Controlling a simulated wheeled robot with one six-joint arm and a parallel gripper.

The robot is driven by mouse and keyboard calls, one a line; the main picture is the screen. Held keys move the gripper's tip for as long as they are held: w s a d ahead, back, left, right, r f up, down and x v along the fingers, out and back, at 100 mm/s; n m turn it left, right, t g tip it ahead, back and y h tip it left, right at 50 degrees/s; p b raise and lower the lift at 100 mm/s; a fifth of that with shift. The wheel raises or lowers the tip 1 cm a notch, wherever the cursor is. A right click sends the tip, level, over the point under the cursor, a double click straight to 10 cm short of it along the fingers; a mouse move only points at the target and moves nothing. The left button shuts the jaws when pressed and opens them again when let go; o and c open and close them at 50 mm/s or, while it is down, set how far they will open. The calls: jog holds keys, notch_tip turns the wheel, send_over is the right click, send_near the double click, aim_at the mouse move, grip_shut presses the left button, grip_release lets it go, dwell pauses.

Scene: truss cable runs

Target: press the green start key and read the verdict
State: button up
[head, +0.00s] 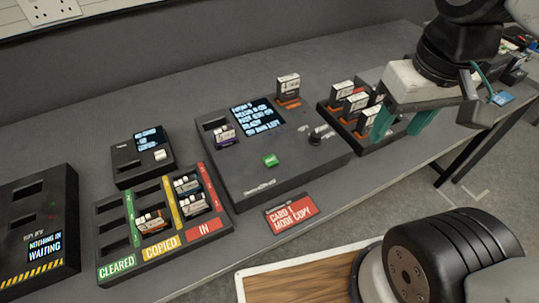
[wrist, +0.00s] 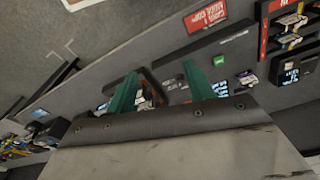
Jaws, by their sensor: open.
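The green key (head: 270,160) is on the top of a dark console (head: 225,180), below its lit screen (head: 257,116). The screen has several lines of pale blue text, too blurred to read surely. The green key also shows in the wrist view (wrist: 219,60), right of my fingers. A card with a purple edge (head: 224,136) sits in the console's left slot. An orange-based card (head: 288,88) stands at its back right. My gripper (head: 398,130) is open and empty over the card rack, right of the console and apart from the key.
The rack (head: 332,122) holds several upright cards. A knob (head: 318,133) sits on the console's right.

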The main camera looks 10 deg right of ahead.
dwell(0.3)
grip_shut()
dwell(1.6)
